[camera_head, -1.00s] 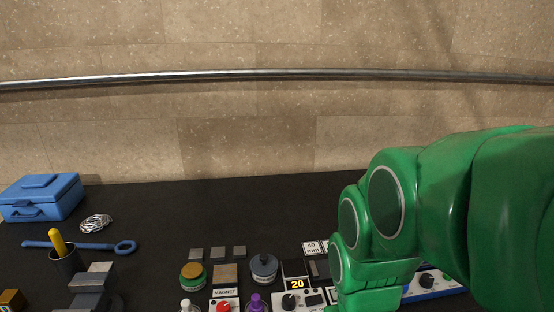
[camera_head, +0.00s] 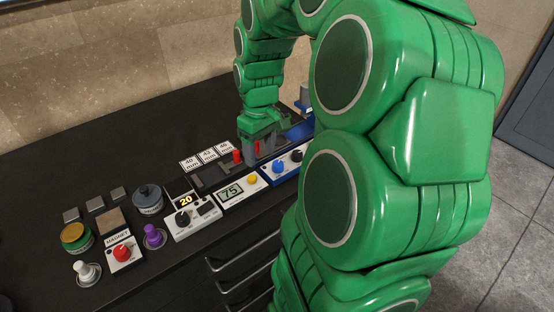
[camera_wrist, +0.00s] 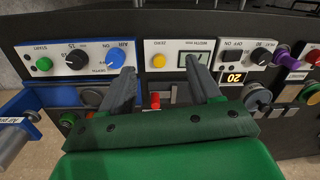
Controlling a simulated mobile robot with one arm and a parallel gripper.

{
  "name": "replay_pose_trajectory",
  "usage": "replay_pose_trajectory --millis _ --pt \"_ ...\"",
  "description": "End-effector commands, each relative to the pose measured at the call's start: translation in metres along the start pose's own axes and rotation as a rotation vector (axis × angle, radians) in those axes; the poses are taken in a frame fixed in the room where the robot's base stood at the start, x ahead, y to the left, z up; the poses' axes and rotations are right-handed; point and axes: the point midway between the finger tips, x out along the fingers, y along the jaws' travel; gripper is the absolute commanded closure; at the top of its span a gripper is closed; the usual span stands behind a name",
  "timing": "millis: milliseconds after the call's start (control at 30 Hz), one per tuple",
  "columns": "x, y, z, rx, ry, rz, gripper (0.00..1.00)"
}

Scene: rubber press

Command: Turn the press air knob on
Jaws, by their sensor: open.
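The press panel (camera_head: 287,168) is white with a blue edge; it also shows upside down in the wrist view (camera_wrist: 92,69). Its blue air knob (camera_head: 278,166) sits beside a black knob. In the wrist view the blue knob (camera_wrist: 115,58), by the letters AIR, is just left of and beyond the left fingertip. Its switch position is too small to tell. My gripper (camera_head: 262,155) is open and empty, pointing down over the bench behind the panels. In the wrist view its fingers (camera_wrist: 162,73) are wide apart, with nothing held between them.
A width panel with a yellow button (camera_head: 252,180) stands beside the press panel. A red peg-like part (camera_wrist: 155,100) lies near my fingers.

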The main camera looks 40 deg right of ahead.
Motion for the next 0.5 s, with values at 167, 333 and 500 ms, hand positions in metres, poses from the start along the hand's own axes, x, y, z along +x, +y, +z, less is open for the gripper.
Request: replay_pose_trajectory --millis 167,333,500 --pt "0.013 0.052 -0.011 0.000 0.020 0.000 0.38" --pt "0.021 0.082 -0.014 -0.002 0.029 0.004 0.38" --pt "0.024 0.091 -0.014 -0.003 0.033 0.007 0.38"
